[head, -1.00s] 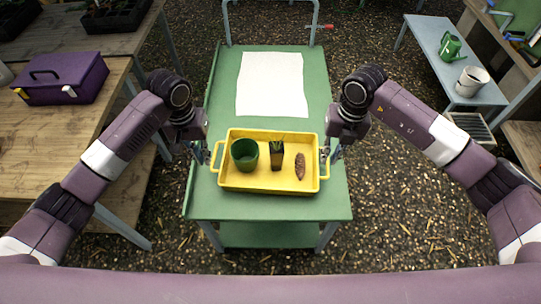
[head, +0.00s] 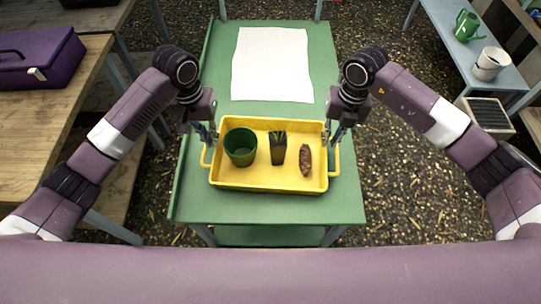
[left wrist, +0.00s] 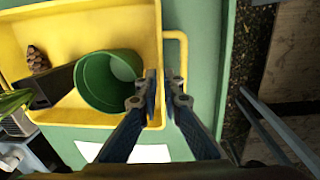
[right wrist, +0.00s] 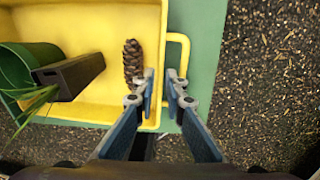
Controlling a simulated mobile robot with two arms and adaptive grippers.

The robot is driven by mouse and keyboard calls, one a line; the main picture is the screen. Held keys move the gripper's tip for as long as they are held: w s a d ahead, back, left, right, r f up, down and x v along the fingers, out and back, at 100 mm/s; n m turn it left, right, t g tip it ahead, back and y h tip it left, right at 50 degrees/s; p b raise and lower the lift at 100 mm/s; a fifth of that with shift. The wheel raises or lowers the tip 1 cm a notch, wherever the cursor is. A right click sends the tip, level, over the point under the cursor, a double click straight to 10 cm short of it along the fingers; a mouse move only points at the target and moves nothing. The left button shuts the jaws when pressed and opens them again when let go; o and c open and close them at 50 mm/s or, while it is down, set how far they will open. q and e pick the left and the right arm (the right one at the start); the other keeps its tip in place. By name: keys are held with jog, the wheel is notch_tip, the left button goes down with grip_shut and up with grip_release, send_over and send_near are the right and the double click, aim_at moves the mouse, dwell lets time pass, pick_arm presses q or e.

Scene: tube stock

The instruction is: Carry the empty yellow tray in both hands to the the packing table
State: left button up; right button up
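The yellow tray (head: 230,181) rests on the green cart (head: 190,203) and is not empty. It holds a green pot (head: 240,148), a dark square pot with a plant (head: 278,150) and a pine cone (head: 305,160). My left gripper (left wrist: 162,84) is at the tray's left end, its fingers a little apart on either side of the end rim beside the left handle (left wrist: 184,64). My right gripper (right wrist: 160,85) is likewise at the right end, beside the right handle (right wrist: 184,55). Neither appears pressed onto the rim. The fingertips' depth is hard to judge.
A white sheet (head: 272,65) lies flat on the cart behind the tray. A wooden table with a purple toolbox (head: 38,60) stands left. A bench at right holds a green watering can (head: 467,26) and a white pot (head: 491,63). A crate (head: 487,115) sits on the ground.

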aim_at(218, 156)
pick_arm(q)
jog(key=shift+s+r, duration=0.1)
jog(key=shift+s, duration=0.05)
pick_arm(e)
jog(key=shift+s+r, duration=0.1)
jog(key=shift+s, duration=0.05)
